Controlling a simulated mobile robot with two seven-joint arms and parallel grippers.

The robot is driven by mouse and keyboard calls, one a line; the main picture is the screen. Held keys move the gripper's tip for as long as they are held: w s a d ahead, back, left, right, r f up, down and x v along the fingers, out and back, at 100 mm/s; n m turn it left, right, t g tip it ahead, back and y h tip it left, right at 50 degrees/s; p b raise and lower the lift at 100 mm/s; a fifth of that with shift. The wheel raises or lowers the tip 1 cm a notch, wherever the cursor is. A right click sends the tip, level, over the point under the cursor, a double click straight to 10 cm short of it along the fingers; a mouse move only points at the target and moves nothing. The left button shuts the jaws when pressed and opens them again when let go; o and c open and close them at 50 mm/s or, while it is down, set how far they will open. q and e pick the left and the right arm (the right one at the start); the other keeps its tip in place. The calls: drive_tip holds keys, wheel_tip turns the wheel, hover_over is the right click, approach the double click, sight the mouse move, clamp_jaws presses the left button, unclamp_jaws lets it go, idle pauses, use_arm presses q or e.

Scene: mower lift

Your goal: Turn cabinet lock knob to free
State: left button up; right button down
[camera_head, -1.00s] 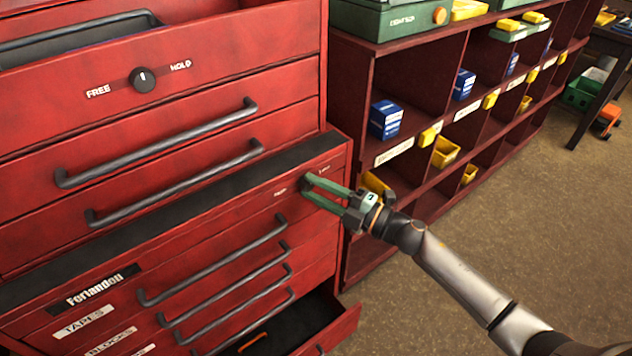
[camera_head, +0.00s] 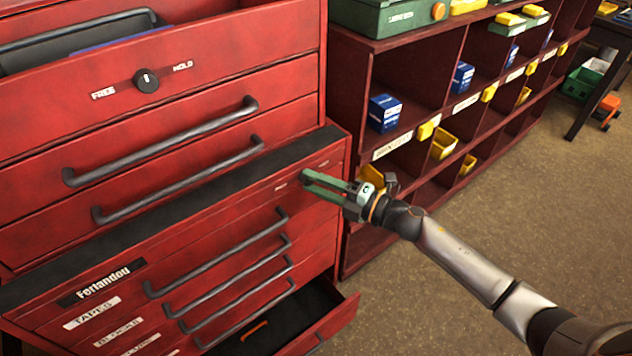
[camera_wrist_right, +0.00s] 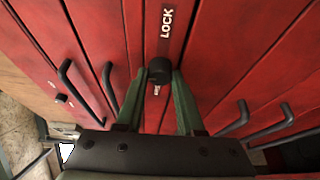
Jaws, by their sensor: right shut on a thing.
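The cabinet lock knob (camera_wrist_right: 159,68) is a small black round knob on the red front of the lower cabinet (camera_head: 235,203). In the right wrist view a white LOCK label stands above it, and a second label below it is mostly hidden. My right gripper (camera_head: 307,180) reaches the knob from the right. Its two green fingers lie on either side of the knob in the wrist view (camera_wrist_right: 159,80), shut on it. In the head view the fingertips hide the knob. I cannot make out which way the knob points. My left gripper is not in view.
Another black knob (camera_head: 146,80), between FREE and HOLD labels, is on the upper red chest. Grey drawer handles (camera_head: 218,265) lie left of and below my gripper. An open bottom drawer (camera_head: 336,320) juts out below. A red shelf unit (camera_head: 400,195) stands right; floor is clear in front.

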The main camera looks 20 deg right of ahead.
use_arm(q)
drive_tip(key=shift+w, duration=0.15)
use_arm(e)
drive_tip(key=c, duration=0.5)
unclamp_jaws()
use_arm(q)
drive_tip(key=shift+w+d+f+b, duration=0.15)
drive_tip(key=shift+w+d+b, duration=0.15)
drive_tip(key=shift+b, duration=0.25)
use_arm(e)
drive_tip(key=shift+v, duration=6.25)
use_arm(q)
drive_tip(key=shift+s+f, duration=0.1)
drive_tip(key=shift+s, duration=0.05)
